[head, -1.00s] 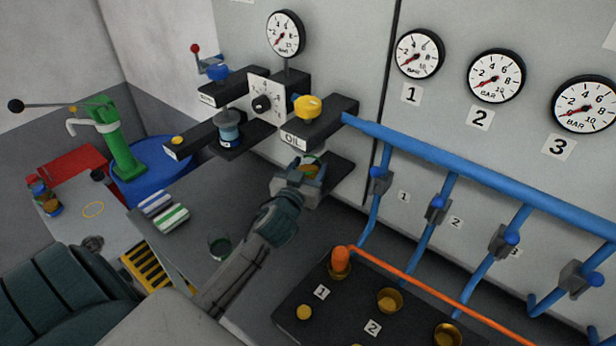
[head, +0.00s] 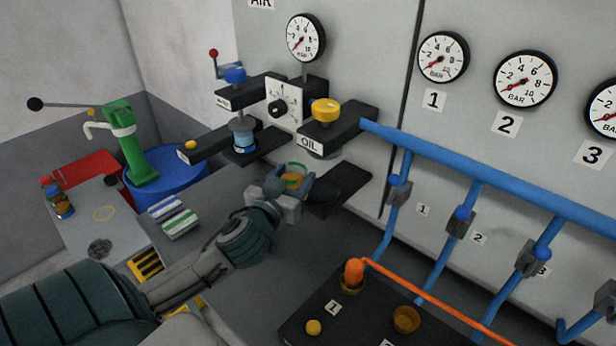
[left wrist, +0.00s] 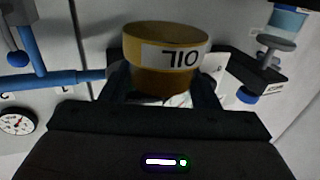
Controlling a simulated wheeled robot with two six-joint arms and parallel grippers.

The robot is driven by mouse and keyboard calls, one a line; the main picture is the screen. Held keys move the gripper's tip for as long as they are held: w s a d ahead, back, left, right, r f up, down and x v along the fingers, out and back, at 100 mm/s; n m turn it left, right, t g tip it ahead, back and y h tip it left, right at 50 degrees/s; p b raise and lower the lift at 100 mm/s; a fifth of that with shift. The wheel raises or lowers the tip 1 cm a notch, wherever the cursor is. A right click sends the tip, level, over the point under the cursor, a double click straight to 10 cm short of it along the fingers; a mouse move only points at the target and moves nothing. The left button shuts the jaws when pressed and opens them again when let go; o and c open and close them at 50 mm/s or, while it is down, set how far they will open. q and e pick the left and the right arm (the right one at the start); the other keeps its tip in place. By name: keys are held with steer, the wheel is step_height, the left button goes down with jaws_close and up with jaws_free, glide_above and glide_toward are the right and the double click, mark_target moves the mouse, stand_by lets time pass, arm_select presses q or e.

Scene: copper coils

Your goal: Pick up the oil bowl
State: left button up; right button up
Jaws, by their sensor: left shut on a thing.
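The oil bowl is an amber cup with a white OIL label, which reads upside down in the left wrist view (left wrist: 165,60). In the head view the bowl (head: 294,178) shows only in part between the fingers, with the rest hidden by the gripper. My left gripper (head: 288,183) is shut on the bowl, with one finger on each side of it in the left wrist view (left wrist: 163,85). It holds the bowl just left of the black lower shelf (head: 342,187) under the OIL dispenser (head: 325,128). My right gripper is not in view.
A blue pipe (head: 500,196) with valves runs along the wall at right. A black block (head: 365,318) with brass cups and an orange rod stands at front right. A striped stack (head: 173,217) lies on the grey bench at left. The other dispenser (head: 243,135) is close by.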

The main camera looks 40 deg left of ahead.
arm_select(q)
steer(key=s+a+p, duration=0.1)
steer(key=s, duration=0.5)
steer(key=shift+s+a+r+p, duration=0.15)
steer(key=shift+s+r+p, duration=0.15)
steer(key=shift+s+r, duration=0.1)
steer(key=shift+f, duration=0.1)
